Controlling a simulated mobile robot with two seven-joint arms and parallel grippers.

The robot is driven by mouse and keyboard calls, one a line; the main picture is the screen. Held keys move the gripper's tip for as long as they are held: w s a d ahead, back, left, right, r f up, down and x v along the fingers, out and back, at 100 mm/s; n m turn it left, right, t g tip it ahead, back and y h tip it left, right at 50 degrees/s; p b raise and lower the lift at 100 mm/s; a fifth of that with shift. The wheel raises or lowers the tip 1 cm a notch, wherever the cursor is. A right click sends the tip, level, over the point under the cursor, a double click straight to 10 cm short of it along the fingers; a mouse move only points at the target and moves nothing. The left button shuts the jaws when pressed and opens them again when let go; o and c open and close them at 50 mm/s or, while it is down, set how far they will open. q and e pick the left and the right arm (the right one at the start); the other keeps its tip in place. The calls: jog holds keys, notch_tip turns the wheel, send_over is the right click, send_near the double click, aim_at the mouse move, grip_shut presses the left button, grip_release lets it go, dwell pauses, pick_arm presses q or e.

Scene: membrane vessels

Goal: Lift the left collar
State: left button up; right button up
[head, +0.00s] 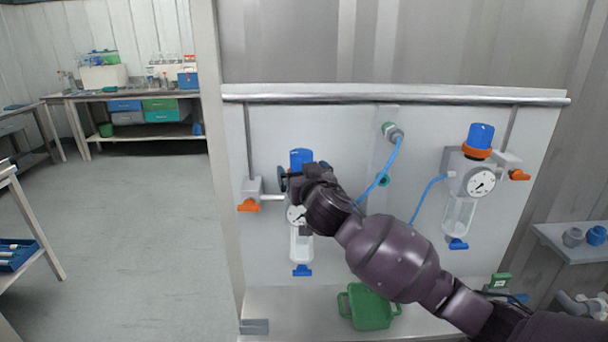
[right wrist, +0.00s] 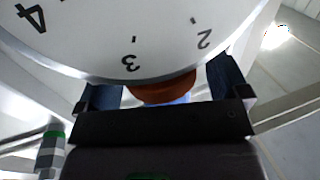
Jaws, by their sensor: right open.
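The left vessel has a blue cap (head: 301,157), a clear bowl (head: 301,246) and a blue drain valve (head: 302,270). In the right wrist view, the orange-brown left collar (right wrist: 165,89) shows between the two open fingers of the right gripper (right wrist: 162,84), partly covered by the big gauge dial (right wrist: 120,32). I cannot tell whether the fingers touch it. My left gripper is not in view.
The right vessel has a blue cap (head: 481,135), an orange collar (head: 476,152) and a gauge (head: 481,182). An orange valve handle (head: 248,205) sits left of the left vessel. Blue hoses (head: 381,178) cross the white panel (head: 268,130). A green bin (head: 369,308) stands below.

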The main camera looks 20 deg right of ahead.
jog(key=s, duration=1.1)
jog(key=shift+b, duration=0.35)
jog(key=shift+w+a, duration=0.1)
